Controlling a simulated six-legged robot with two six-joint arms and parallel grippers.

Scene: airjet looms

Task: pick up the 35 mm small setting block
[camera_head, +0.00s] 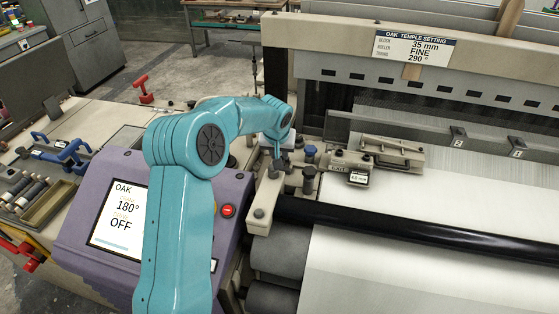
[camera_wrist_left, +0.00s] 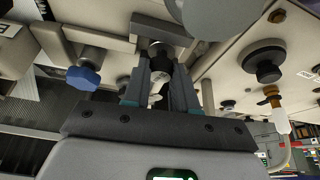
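My left arm reaches over the purple control box to the loom's edge, and its gripper (camera_head: 281,158) is small and partly hidden by the wrist in the head view. In the left wrist view the two fingers of this gripper (camera_wrist_left: 160,92) stand apart. A dark round knob-like part with a pale tip (camera_wrist_left: 157,72) shows in the gap between them. I cannot tell whether the fingers touch it. I cannot make out the 35 mm small setting block for certain in either view. The sign (camera_head: 415,48) on the loom reads block 35 mm, roller fine, timing 290°. My right gripper is not in view.
A blue-topped knob (camera_head: 310,151) stands close by, with the black roller (camera_head: 400,222) in front. A blue tool (camera_head: 62,152) and a tray (camera_head: 52,203) lie on the left bench.

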